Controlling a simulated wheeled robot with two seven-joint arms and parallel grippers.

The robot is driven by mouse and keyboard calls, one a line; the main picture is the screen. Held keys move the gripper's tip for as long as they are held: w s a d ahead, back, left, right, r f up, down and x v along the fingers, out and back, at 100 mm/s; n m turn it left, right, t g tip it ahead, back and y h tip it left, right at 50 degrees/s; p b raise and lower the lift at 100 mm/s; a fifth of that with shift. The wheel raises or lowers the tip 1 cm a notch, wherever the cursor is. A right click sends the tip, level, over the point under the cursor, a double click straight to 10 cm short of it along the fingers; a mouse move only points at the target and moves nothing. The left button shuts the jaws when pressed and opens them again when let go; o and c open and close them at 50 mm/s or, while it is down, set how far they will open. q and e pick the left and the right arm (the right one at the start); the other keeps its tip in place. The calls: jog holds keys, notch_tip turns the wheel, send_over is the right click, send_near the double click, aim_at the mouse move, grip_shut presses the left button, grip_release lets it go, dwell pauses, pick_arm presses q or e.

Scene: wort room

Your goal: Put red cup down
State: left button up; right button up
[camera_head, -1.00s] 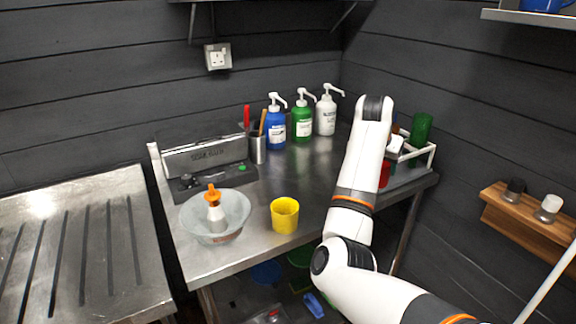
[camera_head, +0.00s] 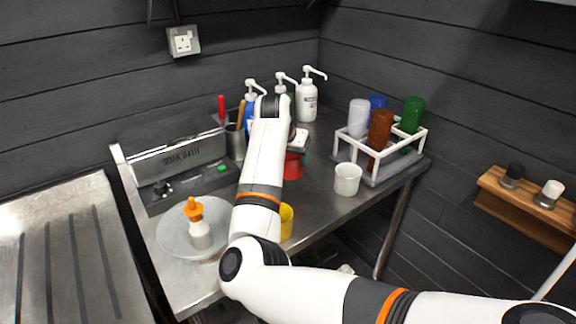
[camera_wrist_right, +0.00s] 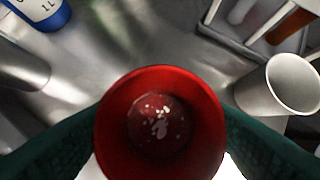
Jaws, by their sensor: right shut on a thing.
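The red cup (camera_head: 293,167) shows in the head view beyond my right forearm, partly hidden by the arm and gripper. It is over the back middle of the steel table (camera_head: 318,205). In the right wrist view the red cup (camera_wrist_right: 160,128) is upright, with its open mouth towards the camera and pale specks inside. My right gripper (camera_wrist_right: 160,140) is shut on it, a dark green finger against each side. I cannot tell whether its base touches the table. My left gripper is not in view.
A white cup (camera_head: 347,179) stands right of the red cup, before a white bottle rack (camera_head: 384,181). Pump bottles (camera_head: 307,98) stand at the back.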

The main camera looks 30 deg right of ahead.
aim_at(290, 168)
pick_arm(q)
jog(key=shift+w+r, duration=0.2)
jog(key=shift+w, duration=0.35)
pick_arm(e)
jog(key=shift+f, duration=2.1)
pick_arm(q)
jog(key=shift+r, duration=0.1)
pick_arm(e)
jog(key=shift+f, duration=0.1)
jog(key=o, duration=1)
